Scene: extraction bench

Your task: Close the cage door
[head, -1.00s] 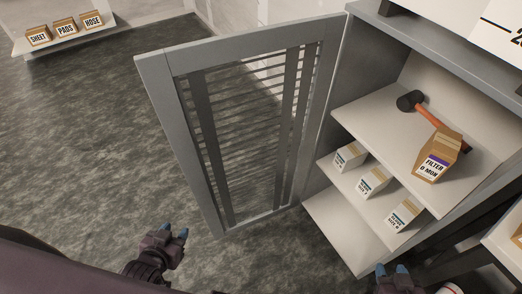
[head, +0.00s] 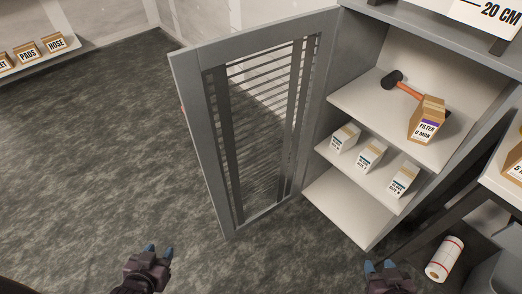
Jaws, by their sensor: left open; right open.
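The grey barred cage door (head: 212,130) stands swung open to the left of the cabinet, hinged along the cabinet's left front edge. The cage cabinet (head: 330,100) is open, with its shelves showing. My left gripper (head: 158,250) is open and empty, low in the view, below and left of the door's bottom corner and apart from it. My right gripper (head: 381,266) is open and empty in front of the cabinet's bottom, apart from the door.
Inside the cabinet are a mallet (head: 404,86), a filter box (head: 427,120) and several small boxes (head: 370,156). A red-and-white roll (head: 444,259) is at lower right. A low shelf with boxes (head: 57,42) is at far left. The floor (head: 110,150) left of the door is clear.

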